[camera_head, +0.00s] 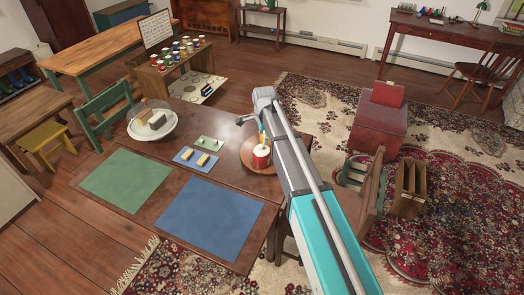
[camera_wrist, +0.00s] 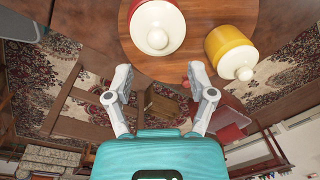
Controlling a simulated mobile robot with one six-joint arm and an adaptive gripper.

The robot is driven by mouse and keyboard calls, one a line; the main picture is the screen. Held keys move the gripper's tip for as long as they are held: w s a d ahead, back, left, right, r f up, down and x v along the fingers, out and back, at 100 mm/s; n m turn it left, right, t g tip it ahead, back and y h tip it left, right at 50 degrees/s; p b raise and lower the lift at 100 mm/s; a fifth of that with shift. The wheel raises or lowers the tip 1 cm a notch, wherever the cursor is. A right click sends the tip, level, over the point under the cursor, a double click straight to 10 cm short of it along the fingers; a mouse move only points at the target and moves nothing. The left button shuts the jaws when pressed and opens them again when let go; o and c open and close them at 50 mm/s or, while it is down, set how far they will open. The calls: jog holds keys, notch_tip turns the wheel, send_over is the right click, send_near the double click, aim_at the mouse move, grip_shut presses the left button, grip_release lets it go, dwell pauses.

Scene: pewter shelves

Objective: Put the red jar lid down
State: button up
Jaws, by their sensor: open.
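The red jar (camera_head: 261,162) stands on a round wooden board (camera_head: 246,160) at the right end of the dark table. Its pale lid (camera_head: 261,150) with a round knob sits on top of it; in the wrist view the lid (camera_wrist: 152,18) and the red rim show at the top. A yellow jar (camera_wrist: 228,42) with a cream knobbed lid stands beside it on the board. My gripper (camera_wrist: 160,84) is open, with nothing between its fingers. In the wrist view its fingertips are apart from the lid, below it in the picture.
A blue mat (camera_head: 210,218) and a green mat (camera_head: 126,180) lie bare on the table. Small trays with blocks (camera_head: 197,160) and a glass-domed plate (camera_head: 152,125) stand behind them. A red box (camera_head: 378,128) and chairs are off to the right.

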aim_at(262, 145)
jog(key=shift+f, duration=0.15)
jog(key=f+b, duration=0.3)
jog(key=shift+s+a, duration=0.1)
jog(key=shift+a, duration=0.2)
jog(key=shift+f+b, duration=0.95)
jog(key=shift+b, duration=0.15)
grip_shut()
